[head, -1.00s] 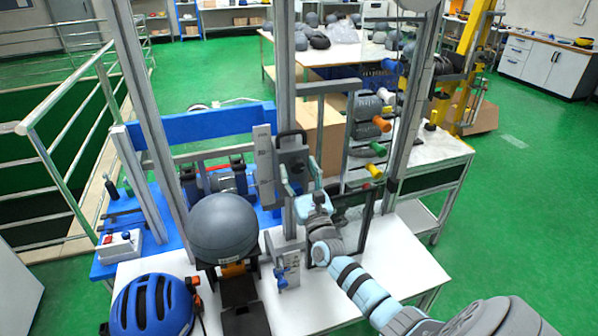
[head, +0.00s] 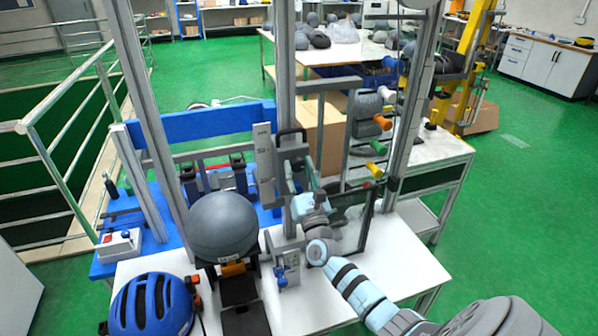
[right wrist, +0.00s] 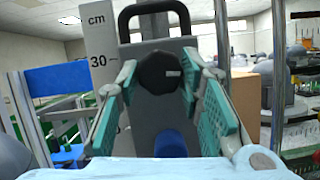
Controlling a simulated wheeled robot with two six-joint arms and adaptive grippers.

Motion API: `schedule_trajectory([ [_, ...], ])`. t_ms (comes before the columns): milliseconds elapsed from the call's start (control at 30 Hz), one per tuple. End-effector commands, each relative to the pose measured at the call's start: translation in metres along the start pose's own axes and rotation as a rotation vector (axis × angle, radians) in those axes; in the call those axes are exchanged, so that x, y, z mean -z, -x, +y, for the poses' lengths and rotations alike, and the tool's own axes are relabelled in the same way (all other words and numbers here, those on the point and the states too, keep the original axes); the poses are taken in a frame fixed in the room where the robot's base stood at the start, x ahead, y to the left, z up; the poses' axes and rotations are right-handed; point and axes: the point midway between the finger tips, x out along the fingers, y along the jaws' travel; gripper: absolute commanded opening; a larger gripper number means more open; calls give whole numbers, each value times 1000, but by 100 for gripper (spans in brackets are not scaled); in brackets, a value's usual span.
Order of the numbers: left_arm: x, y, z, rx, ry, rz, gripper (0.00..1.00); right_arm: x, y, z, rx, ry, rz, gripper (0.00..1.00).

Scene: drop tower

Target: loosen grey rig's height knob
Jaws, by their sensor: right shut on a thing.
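The grey rig's carriage (head: 290,148) stands on the post behind the white table, with a black handle on top and a scale plate (head: 264,165) at its left. In the right wrist view the round black height knob (right wrist: 160,72) sits on the grey plate under the handle (right wrist: 153,14). My right gripper (head: 299,178) reaches the carriage from the front. Its teal-padded fingers are shut on the knob, one at each side. In the head view the fingers and wrist hide the knob. My left gripper is not in view.
A grey ball-shaped headform (head: 222,228) and a blue helmet (head: 152,306) are left of my arm. A small box with a blue knob (head: 281,276) stands below the carriage. Upright posts and a frame with coloured handles (head: 375,122) are close on the right.

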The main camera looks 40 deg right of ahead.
Motion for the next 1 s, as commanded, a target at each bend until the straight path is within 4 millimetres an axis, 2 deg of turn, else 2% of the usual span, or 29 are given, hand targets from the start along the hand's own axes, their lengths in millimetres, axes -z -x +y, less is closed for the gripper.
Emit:
schedule_trajectory([
  [433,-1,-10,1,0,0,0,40,0,0,3,151,-365,0,6],
  [1000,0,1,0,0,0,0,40,-4,-2,7,358,-865,-1,6],
])
